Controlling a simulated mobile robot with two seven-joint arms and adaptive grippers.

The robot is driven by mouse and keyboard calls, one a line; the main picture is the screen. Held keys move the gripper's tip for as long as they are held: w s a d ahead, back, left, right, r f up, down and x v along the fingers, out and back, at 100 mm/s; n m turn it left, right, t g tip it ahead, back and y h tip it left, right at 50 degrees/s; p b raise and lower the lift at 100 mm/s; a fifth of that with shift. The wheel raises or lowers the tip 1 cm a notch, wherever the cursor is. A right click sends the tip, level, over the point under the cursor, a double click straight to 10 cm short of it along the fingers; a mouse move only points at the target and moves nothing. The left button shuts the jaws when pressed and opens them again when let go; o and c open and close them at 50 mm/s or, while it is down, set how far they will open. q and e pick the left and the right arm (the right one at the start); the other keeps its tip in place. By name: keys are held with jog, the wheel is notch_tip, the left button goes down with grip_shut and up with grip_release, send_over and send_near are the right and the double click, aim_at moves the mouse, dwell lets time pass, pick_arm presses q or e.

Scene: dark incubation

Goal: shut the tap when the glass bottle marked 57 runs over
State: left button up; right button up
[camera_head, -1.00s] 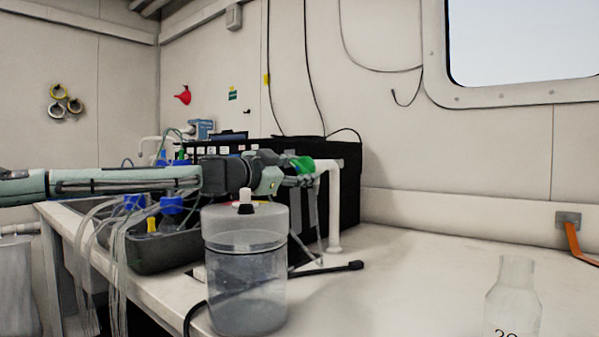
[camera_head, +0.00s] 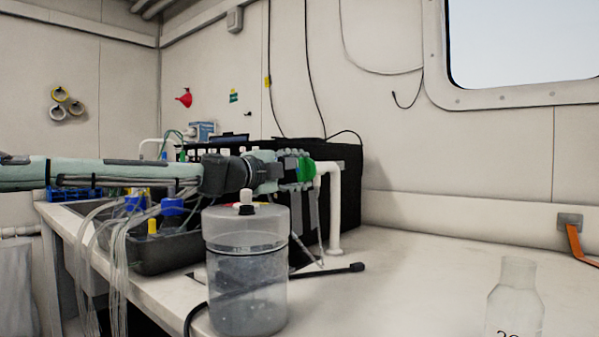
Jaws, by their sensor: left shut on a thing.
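My left gripper (camera_head: 295,168) reaches in from the left and is shut on the green tap handle (camera_head: 307,168). The handle sits at the top of a white pipe-like tap (camera_head: 334,210) that stands at the back of the bench. A clear glass bottle (camera_head: 514,298) stands at the lower right; its marking is cut off by the picture edge and looks like a 2 and another digit. I cannot make out a bottle marked 57, nor any running water. My right gripper is not in view.
A clear lidded jar (camera_head: 246,290) stands in front of my left arm. A dark tray (camera_head: 165,253) with blue-capped bottles and hanging tubes is left of it. A black box (camera_head: 348,190) stands behind the tap.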

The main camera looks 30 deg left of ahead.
pick_arm(q)
jog(key=shift+r+m, duration=0.1)
jog(key=shift+m, duration=0.5)
jog(key=o, duration=1.2)
jog(key=shift+c, duration=0.2)
jog(key=s, duration=1.2)
jog(key=shift+a, duration=0.45)
